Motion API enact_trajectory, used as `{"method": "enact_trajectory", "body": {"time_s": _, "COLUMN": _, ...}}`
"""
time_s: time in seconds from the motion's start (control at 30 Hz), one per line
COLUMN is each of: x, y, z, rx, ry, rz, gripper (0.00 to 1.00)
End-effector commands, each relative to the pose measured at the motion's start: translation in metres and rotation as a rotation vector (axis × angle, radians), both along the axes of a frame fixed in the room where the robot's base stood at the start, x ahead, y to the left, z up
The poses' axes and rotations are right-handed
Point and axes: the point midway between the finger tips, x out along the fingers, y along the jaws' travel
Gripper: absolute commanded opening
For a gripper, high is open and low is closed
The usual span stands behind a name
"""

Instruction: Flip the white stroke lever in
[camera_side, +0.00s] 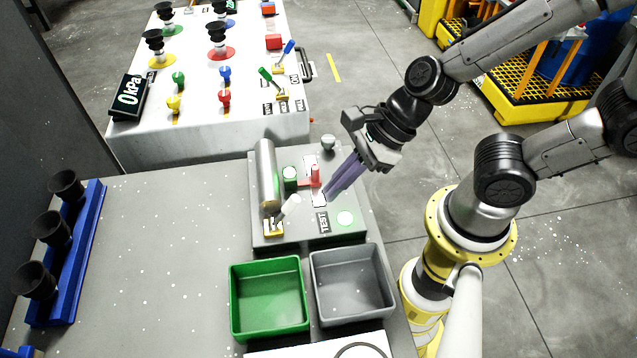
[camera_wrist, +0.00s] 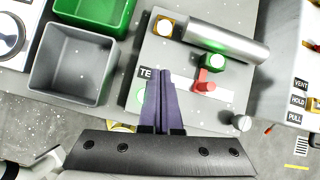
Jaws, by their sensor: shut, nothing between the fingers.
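The white stroke lever (camera_side: 290,207) leans up and to the right from its yellow base (camera_side: 273,228) on the grey test panel (camera_side: 263,242), in the side view. In the wrist view the yellow base (camera_wrist: 165,27) shows at the top, with a pale part on it; the lever's tilt is hard to tell there. My gripper (camera_side: 328,197) is shut and empty, its purple fingers pointing down over the panel near the TEST label, to the right of the lever and apart from it. In the wrist view the fingertips (camera_wrist: 160,72) are below the yellow base.
A metal cylinder (camera_side: 268,175), a green knob (camera_side: 290,178) and a red lever (camera_side: 315,175) stand on the panel close to my fingers. A green bin (camera_side: 232,290) and a grey bin (camera_side: 352,312) sit in front. The table to the left is mostly clear.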

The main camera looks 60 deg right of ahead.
Motion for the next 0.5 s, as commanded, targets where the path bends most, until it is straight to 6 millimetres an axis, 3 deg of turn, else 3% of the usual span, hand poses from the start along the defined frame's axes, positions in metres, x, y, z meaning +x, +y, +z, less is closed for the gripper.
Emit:
{"method": "enact_trajectory", "body": {"time_s": 0.2, "x": 0.012, "y": 0.020, "z": 0.009, "rx": 0.001, "ry": 0.000, "rz": 0.004, "gripper": 0.00}}
{"method": "enact_trajectory", "body": {"time_s": 0.5, "x": 0.017, "y": 0.026, "z": 0.012, "rx": 0.001, "ry": -0.002, "rz": 0.001, "gripper": 0.00}}
